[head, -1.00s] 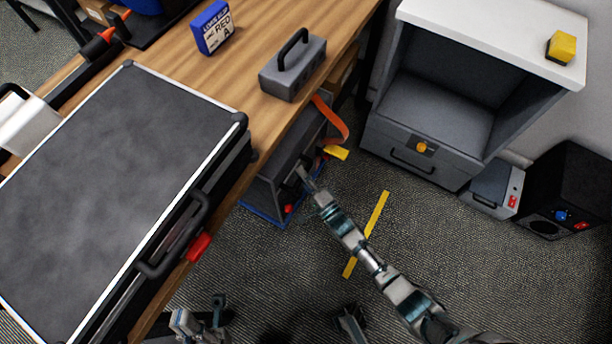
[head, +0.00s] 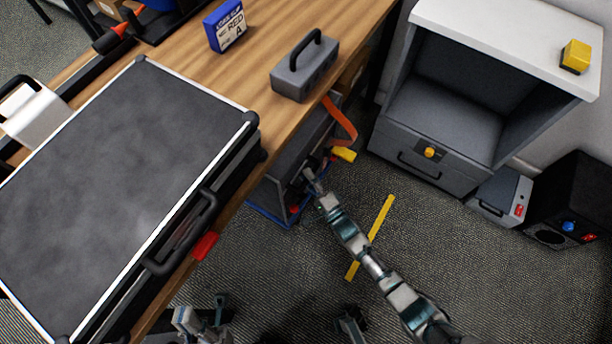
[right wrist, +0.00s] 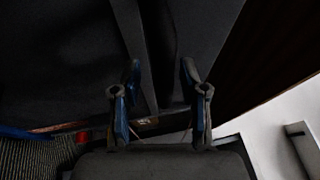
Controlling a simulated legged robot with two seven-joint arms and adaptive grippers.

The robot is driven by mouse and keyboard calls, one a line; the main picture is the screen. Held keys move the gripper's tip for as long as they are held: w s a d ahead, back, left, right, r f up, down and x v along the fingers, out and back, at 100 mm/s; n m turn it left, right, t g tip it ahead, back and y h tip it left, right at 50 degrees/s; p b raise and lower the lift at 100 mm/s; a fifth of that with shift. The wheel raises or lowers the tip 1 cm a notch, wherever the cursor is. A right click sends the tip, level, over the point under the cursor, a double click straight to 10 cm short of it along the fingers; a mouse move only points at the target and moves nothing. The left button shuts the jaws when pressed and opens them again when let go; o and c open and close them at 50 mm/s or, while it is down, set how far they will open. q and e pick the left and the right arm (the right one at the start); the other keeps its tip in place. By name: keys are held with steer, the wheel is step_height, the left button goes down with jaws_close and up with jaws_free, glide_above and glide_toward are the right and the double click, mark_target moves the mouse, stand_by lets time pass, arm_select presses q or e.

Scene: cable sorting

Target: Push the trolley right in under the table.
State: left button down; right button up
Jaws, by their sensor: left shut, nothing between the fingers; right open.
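The trolley (head: 277,186) is a dark grey box with a blue lower edge, at the table's right side and partly hidden beneath the tabletop (head: 262,112). A red spot shows low on its front. My right gripper (head: 307,171) reaches its front face from the lower right. In the right wrist view the right gripper (right wrist: 160,90) is open, its blue-edged fingers on either side of a dark upright bar or edge; I cannot tell whether they touch it. My left gripper (head: 205,316) is low in the head view, away from the trolley, shut and empty.
An orange strap (head: 342,120) with a yellow end (head: 343,154) hangs by the trolley. A grey cabinet (head: 415,170) stands to the right. A yellow floor strip (head: 384,215) lies on open carpet. A large black-topped case (head: 120,200) and a grey handled block (head: 305,75) sit on the table.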

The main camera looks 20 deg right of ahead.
steer(key=v, duration=1.1)
steer(key=shift+s+a, duration=0.1)
